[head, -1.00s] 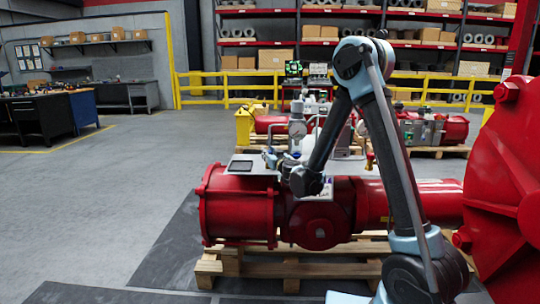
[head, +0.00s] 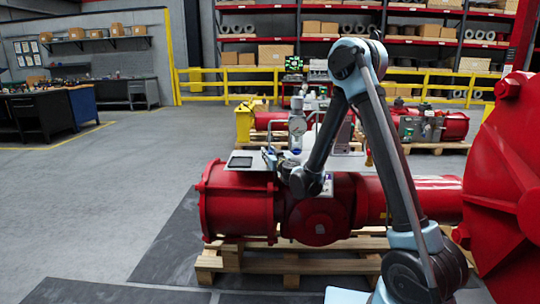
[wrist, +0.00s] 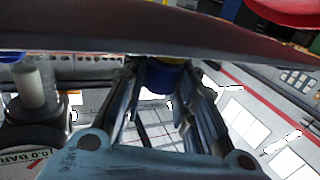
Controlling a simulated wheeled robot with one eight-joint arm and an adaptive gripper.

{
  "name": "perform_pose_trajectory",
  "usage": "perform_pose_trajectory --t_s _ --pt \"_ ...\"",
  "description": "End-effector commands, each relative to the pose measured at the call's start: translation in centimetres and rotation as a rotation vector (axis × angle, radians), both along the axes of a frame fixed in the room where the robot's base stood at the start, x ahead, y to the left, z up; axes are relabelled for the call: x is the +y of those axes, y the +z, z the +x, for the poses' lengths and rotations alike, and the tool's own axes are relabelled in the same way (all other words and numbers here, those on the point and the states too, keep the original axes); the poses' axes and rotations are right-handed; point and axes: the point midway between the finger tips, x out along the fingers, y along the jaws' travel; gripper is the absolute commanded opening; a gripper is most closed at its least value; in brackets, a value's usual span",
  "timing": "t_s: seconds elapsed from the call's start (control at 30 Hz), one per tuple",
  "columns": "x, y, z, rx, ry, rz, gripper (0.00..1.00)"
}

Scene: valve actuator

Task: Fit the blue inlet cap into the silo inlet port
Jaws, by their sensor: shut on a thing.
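The blue inlet cap (wrist: 163,79) is between the fingers of my gripper (wrist: 162,88) in the wrist view. The fingers are shut on it, one on each side. The cap's upper end lies close under a wide dark curved surface (wrist: 200,40), and a small yellowish patch shows there. I cannot tell whether the cap touches anything above. I cannot make out the silo inlet port in either view.
In the wrist view a pale cylinder (wrist: 32,88) and a dial marked BAR (wrist: 35,160) are close at left. The actuator rests on a wooden pallet (head: 290,265). A large red housing (head: 510,180) is at right. Open floor lies left.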

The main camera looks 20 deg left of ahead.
Motion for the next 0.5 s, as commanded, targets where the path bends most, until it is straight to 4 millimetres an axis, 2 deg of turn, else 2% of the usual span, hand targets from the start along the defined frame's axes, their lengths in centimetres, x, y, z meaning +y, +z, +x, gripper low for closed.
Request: perform_pose_trajectory --t_s 0.17,0.2,0.3,0.5 --pt "0.0 -0.35 0.0 0.0 0.0 0.0 0.03" --pt "-0.01 -0.36 0.0 0.0 0.0 0.0 0.31" --pt "-0.02 -0.35 0.0 0.0 0.0 0.0 0.5" --pt "-0.02 -0.35 0.0 0.0 0.0 0.0 0.5"
